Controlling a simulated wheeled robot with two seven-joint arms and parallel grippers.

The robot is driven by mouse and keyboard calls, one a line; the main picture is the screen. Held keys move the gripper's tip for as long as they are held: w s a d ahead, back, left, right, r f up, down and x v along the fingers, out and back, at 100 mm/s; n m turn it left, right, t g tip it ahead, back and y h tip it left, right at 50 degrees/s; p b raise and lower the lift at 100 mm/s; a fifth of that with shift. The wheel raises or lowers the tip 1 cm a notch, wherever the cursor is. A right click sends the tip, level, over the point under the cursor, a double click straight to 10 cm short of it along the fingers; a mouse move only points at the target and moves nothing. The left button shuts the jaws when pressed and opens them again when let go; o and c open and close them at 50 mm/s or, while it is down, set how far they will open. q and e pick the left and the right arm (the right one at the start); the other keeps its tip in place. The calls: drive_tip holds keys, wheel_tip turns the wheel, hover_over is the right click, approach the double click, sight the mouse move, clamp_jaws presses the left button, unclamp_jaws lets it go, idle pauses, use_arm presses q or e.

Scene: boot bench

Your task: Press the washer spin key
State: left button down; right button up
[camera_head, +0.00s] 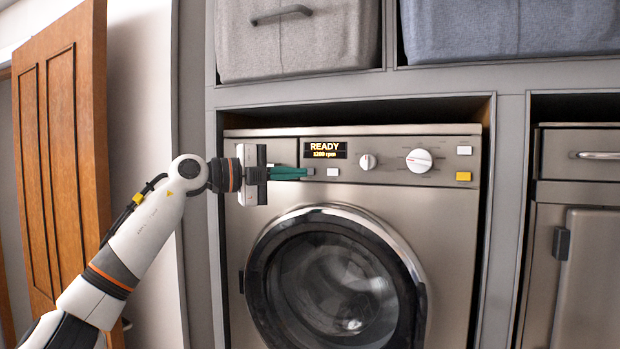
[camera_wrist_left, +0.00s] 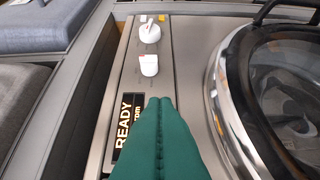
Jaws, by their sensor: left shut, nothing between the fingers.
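The washer (camera_head: 460,245) has a control panel with a lit display (camera_head: 325,150) reading "READY" and "1200 rpm"; the display also shows in the left wrist view (camera_wrist_left: 127,124). Below the display are a small grey-green key (camera_head: 309,171) and a white key (camera_head: 333,172). A white key (camera_head: 464,150) and a yellow key (camera_head: 463,176) sit at the panel's right end. No label tells me which is the spin key. My left gripper (camera_head: 304,172) is shut and empty, its green fingertips at the small key below the display; contact cannot be told. In the wrist view the fingers (camera_wrist_left: 160,102) hide the panel beneath them.
A small knob (camera_head: 368,161) and a larger knob (camera_head: 419,161) stick out of the panel. The round door (camera_head: 265,270) is below. Fabric bins (camera_head: 300,45) fill the shelf above. The cabinet frame (camera_head: 205,230) borders the washer; a wooden door (camera_head: 75,150) stands at left.

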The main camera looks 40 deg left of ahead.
use_arm(q)
drive_tip(key=b+v, duration=0.1)
drive_tip(key=v, duration=0.4)
drive_tip(key=shift+s+a, duration=0.15)
drive_tip(key=shift+a, duration=0.05)
use_arm(e)
drive_tip(key=shift+w+a+f, duration=0.2)
drive_tip(key=shift+a+f, duration=0.15)
drive_tip(key=shift+f, duration=0.15)
drive_tip(key=shift+w+a+f, duration=0.2)
drive_tip(key=shift+a+f, duration=0.1)
drive_tip(key=shift+f, duration=0.15)
drive_tip(key=shift+d, duration=0.25)
drive_tip(key=shift+w, duration=0.15)
